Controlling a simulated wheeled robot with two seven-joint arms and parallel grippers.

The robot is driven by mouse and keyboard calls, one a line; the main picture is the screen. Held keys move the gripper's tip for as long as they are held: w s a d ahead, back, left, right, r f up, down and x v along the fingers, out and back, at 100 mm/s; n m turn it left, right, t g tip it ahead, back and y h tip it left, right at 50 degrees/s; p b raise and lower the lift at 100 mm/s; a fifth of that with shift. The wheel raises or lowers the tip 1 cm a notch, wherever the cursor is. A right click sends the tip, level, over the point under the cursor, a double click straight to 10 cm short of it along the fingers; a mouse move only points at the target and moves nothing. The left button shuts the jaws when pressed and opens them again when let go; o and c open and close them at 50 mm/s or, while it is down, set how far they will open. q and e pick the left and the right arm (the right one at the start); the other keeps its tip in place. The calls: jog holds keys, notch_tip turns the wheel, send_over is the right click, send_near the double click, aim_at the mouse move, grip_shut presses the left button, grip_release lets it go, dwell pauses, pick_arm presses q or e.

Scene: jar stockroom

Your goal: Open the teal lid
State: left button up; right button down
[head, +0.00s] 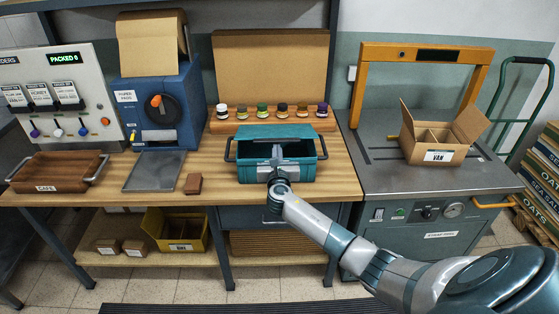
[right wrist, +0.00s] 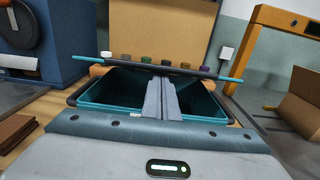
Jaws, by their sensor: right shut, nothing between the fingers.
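The teal box (head: 303,172) stands on the wooden bench, and its dark inside shows. Its teal lid (head: 300,131) is raised at the back edge of the box. In the right wrist view the lid (right wrist: 205,72) shows nearly edge-on as a dark bar above the open teal box (right wrist: 100,92). My right gripper (head: 277,150) is over the box opening, shut and empty. In the right wrist view its fingers (right wrist: 161,82) reach toward the lid; I cannot tell if they touch it. They hide part of the box inside. My left gripper is not in view.
Several small jars (head: 262,111) stand on a wooden rack behind the box. A brown block (head: 193,184), a grey tray (head: 155,171) and a wooden CAFE tray (head: 58,171) lie to the left. The steel machine (head: 395,180) with an orange frame and VAN carton (head: 435,155) is on the right.

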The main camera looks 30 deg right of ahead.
aim_at(277, 139)
jog(key=shift+w+d+r+p, duration=0.1)
jog(key=shift+w+r+p, duration=0.1)
jog(key=shift+r+p, duration=0.35)
jog(key=shift+w+d+r+p, duration=0.15)
jog(key=shift+r+p, duration=0.15)
jog(key=shift+r, duration=0.35)
jog(key=shift+w+d+r+p, duration=0.2)
jog(key=shift+w+d+r, duration=0.05)
jog(key=shift+w+r, duration=0.25)
jog(key=shift+w+d+r+p, duration=0.25)
jog(key=shift+w+r, duration=0.1)
jog(key=shift+r, duration=0.1)
jog(key=shift+w+d+r, duration=0.45)
jog(key=shift+w+r, duration=0.2)
jog(key=shift+w, duration=0.15)
jog(key=shift+w+d+r, duration=0.55)
jog(key=shift+w, duration=0.3)
jog(key=shift+w+d+r, duration=0.5)
jog(key=shift+w+r, duration=0.05)
jog(key=shift+w, duration=0.25)
jog(key=shift+w, duration=0.1)
